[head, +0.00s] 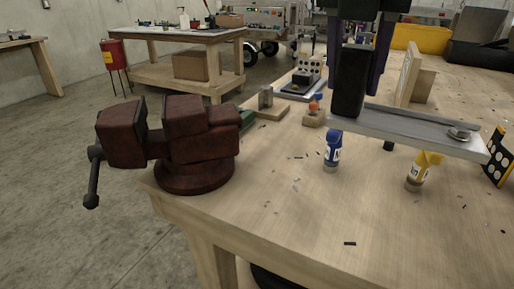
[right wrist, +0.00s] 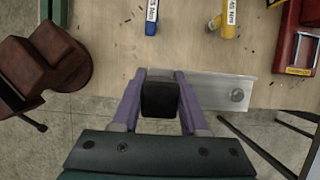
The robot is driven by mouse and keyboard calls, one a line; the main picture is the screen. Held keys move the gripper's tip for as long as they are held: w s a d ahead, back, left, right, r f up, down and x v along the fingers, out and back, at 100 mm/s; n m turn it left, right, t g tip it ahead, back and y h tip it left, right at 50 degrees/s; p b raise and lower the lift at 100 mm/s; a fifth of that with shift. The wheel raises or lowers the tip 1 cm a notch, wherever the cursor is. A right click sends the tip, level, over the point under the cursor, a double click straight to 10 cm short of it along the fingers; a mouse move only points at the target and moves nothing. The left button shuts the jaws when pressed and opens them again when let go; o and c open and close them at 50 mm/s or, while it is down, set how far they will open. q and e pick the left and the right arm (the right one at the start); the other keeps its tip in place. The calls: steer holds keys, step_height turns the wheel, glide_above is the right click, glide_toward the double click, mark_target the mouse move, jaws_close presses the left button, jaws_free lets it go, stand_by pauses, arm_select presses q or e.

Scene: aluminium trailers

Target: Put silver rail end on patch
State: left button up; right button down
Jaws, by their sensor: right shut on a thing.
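The silver rail (head: 415,130) is a long flat bar with a round metal fitting (head: 459,134) at its right end. A black block (head: 349,82) stands up from its left part. My right gripper (head: 362,50), with purple fingers, is shut on this black block and holds the rail, which looks raised above the wooden bench. In the right wrist view, the black block (right wrist: 160,98) sits between the fingers and the rail (right wrist: 210,92) reaches right. I cannot pick out a patch for certain. My left gripper is not in view.
On the wooden bench (head: 290,215), a dark red vise (head: 195,145) stands at the left corner. A black and yellow item (head: 497,160) is at right. The front of the bench is mostly clear.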

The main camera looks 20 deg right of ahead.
steer(key=shift+d+f+b, duration=0.1)
steer(key=shift+f+b, duration=1.2)
steer(key=shift+f, duration=7.95)
steer(key=shift+f, duration=0.15)
steer(key=shift+c, duration=2.2)
jaws_free()
